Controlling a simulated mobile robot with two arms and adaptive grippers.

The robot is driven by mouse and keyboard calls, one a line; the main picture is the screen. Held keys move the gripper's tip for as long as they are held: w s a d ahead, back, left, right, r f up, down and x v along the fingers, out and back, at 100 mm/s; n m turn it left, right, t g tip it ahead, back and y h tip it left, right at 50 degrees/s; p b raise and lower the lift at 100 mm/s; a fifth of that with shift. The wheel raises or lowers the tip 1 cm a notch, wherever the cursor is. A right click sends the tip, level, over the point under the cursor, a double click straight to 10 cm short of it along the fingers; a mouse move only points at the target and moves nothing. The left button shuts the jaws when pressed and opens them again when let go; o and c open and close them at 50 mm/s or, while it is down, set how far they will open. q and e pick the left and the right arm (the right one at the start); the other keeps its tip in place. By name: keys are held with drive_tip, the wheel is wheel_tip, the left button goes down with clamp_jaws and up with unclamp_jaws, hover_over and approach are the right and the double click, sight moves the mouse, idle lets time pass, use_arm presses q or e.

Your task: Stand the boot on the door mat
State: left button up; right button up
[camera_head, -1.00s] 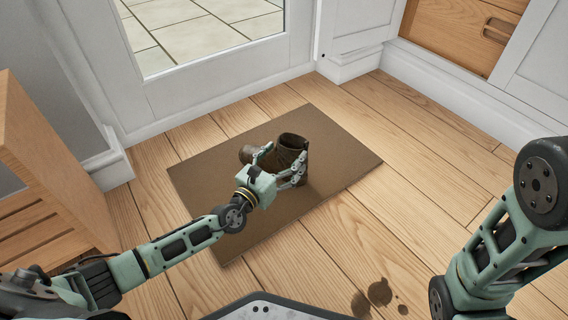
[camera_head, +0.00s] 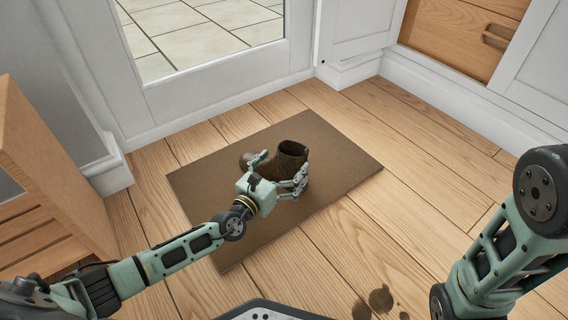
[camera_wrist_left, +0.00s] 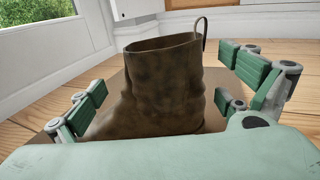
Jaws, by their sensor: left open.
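A brown boot (camera_head: 290,157) stands upright on the brown door mat (camera_head: 335,160), its opening up and its toe pointing left. It also shows in the left wrist view (camera_wrist_left: 160,85), with a pull loop at its top right. My left gripper (camera_head: 279,172) is open around the boot's near side. The boot's sole is hidden behind the gripper's body there. My right arm shows at the right edge, but its gripper is out of view.
A wooden slatted rack (camera_head: 45,180) stands at the left. A glazed white door (camera_head: 200,85) is behind the mat. A wooden drawer front (camera_head: 470,35) is at the back right. Dark stains (camera_head: 375,302) mark the floor at the front. Floor right of the mat is clear.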

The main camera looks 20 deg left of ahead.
use_arm(q)
drive_tip(key=shift+r, duration=0.2)
drive_tip(key=p+v, duration=0.4)
drive_tip(key=v, duration=0.8)
